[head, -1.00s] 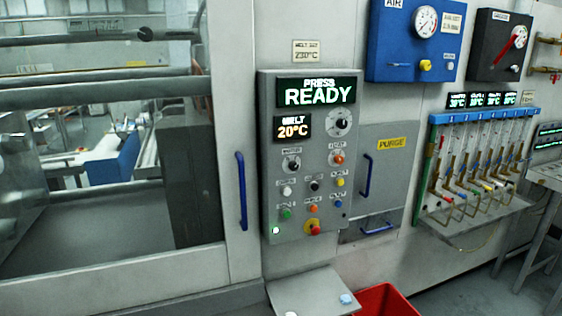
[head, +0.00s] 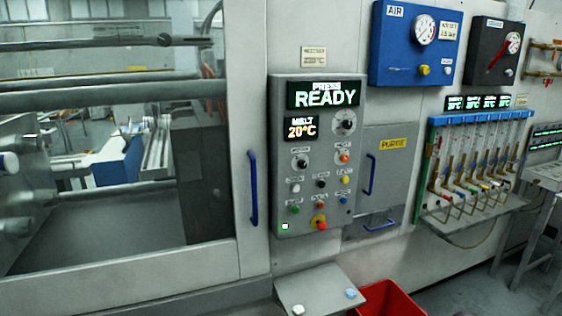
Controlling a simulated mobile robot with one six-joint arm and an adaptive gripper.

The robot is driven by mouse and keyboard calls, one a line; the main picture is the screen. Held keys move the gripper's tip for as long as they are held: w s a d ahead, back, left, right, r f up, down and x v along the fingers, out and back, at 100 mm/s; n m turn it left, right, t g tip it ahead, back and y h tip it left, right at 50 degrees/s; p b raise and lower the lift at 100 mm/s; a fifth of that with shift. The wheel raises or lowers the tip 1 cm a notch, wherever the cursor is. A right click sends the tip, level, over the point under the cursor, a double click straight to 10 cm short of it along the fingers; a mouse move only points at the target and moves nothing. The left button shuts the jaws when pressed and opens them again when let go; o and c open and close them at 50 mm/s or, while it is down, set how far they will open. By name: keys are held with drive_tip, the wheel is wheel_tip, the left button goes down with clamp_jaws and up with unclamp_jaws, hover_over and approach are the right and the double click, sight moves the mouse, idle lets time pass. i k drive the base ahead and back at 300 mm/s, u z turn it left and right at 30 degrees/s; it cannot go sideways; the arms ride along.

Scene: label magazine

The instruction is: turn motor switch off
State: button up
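A grey press control panel (head: 285,208) stands on the machine front, with a green display (head: 323,95) reading PRESS READY and a smaller one reading MELT 20°C. Below the melt display is a dark rotary knob (head: 301,162) on a pale dial; its label above is too blurred to read surely, and which way it points is hard to tell. A larger dark knob (head: 345,123) sits at upper right of the panel. My gripper is not in view.
A blue handle (head: 253,188) is on the sliding guard to the left. A PURGE cover (head: 385,145) with blue handles is right of the panel. A sloped grey shelf (head: 325,290) and a red bin (head: 385,302) stand below. Floor shows at lower right.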

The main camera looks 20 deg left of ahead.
sight(302, 164)
drive_tip(key=u, duration=0.9)
drive_tip(key=k, duration=1)
drive_tip(key=z, duration=0.05)
drive_tip(key=i, duration=0.8)
